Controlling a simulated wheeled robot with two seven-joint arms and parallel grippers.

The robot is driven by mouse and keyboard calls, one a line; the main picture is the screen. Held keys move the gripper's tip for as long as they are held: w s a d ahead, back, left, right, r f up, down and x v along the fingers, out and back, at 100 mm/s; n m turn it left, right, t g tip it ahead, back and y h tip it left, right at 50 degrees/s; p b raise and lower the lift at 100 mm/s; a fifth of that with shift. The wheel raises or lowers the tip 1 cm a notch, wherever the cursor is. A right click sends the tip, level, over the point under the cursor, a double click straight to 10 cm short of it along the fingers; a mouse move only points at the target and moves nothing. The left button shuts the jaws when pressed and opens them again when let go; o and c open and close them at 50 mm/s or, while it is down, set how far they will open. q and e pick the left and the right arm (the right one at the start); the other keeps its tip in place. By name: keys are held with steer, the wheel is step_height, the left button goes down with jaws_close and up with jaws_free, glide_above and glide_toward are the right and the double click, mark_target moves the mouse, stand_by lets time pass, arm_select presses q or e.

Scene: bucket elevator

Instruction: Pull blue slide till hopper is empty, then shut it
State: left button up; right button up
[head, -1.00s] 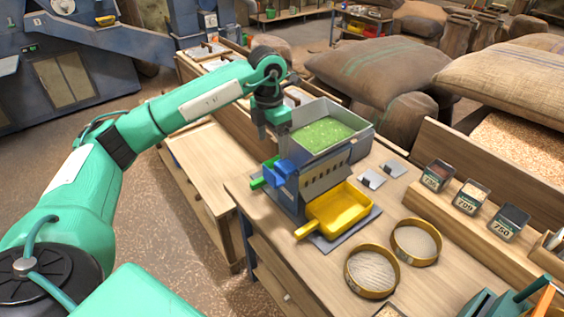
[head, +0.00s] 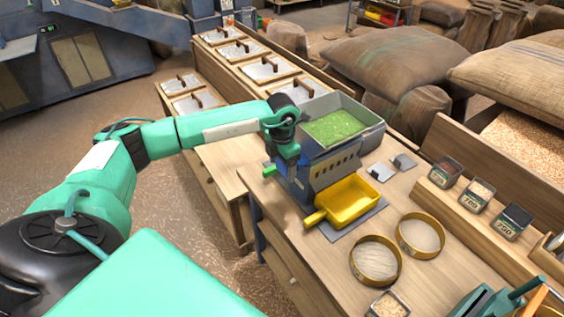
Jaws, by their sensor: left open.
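The grey hopper (head: 375,140) stands on the wooden bench, with green grain (head: 337,127) lying in it. A yellow scoop-shaped tray (head: 348,202) sits below its slotted front. My left gripper (head: 287,166) is open and points down at the left side of the hopper unit, where the blue slide was visible earlier. The gripper now covers the blue slide, so I cannot tell whether they touch. My right gripper is not in view.
Two round sieves (head: 421,234) and (head: 376,261) lie on the bench in front of the tray. Labelled sample boxes (head: 476,196) stand on a ledge at right. Lidded bins (head: 270,68) line the back left. Large sacks (head: 395,65) lie behind.

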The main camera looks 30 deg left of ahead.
arm_select(q)
steer(key=shift+f, duration=0.1)
steer(key=c, duration=1.4)
steer(key=s, duration=0.1)
steer(key=s+a, duration=0.1)
steer(key=s, duration=0.2)
steer(key=shift+s+a+b, duration=0.2)
steer(key=shift+a+b, duration=0.15)
steer(key=shift+a, duration=0.05)
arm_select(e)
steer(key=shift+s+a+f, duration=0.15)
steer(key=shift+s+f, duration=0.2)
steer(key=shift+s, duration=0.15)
arm_select(q)
steer(key=o, duration=1.4)
steer(key=shift+s+a, duration=0.1)
steer(key=shift+s, duration=0.05)
